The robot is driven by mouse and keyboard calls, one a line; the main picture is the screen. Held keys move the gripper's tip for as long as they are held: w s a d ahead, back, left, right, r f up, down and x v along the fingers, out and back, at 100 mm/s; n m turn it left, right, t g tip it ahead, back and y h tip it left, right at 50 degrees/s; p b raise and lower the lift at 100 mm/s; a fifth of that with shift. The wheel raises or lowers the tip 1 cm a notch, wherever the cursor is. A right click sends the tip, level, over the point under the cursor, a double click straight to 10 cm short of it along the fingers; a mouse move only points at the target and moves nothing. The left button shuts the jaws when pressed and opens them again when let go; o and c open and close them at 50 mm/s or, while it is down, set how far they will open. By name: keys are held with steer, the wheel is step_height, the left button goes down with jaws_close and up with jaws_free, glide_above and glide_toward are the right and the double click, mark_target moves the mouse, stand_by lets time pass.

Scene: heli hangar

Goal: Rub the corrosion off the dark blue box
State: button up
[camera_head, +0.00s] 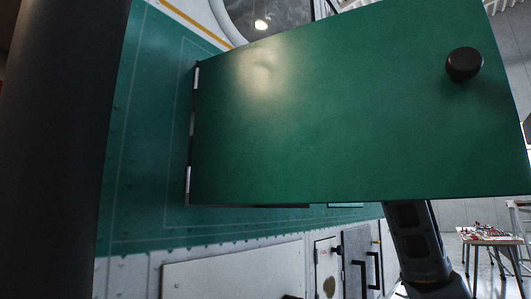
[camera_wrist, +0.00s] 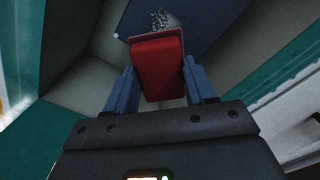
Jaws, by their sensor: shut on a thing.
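In the wrist view my gripper (camera_wrist: 160,72) is shut on a red block (camera_wrist: 158,65), which sits between its two blue fingers. Past the block's far end is the dark blue box (camera_wrist: 205,18), at the top of the picture. A pale, speckled patch of corrosion (camera_wrist: 162,18) shows on the box just beyond the block, which partly covers the box. I cannot tell whether the block touches the box. In the head view the box and gripper are hidden behind an open green door (camera_head: 330,120).
The green door is hinged at its left on the green and white helicopter side (camera_head: 145,140) and carries a black knob (camera_head: 464,64). Grey compartment walls (camera_wrist: 75,60) surround my gripper. White and grey panels (camera_head: 235,270) lie below. A cluttered table (camera_head: 490,236) stands far right.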

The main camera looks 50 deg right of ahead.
steer(key=shift+s, duration=0.25)
steer(key=s, duration=0.3)
stand_by(0.4)
steer(key=shift+d, duration=0.15)
stand_by(0.6)
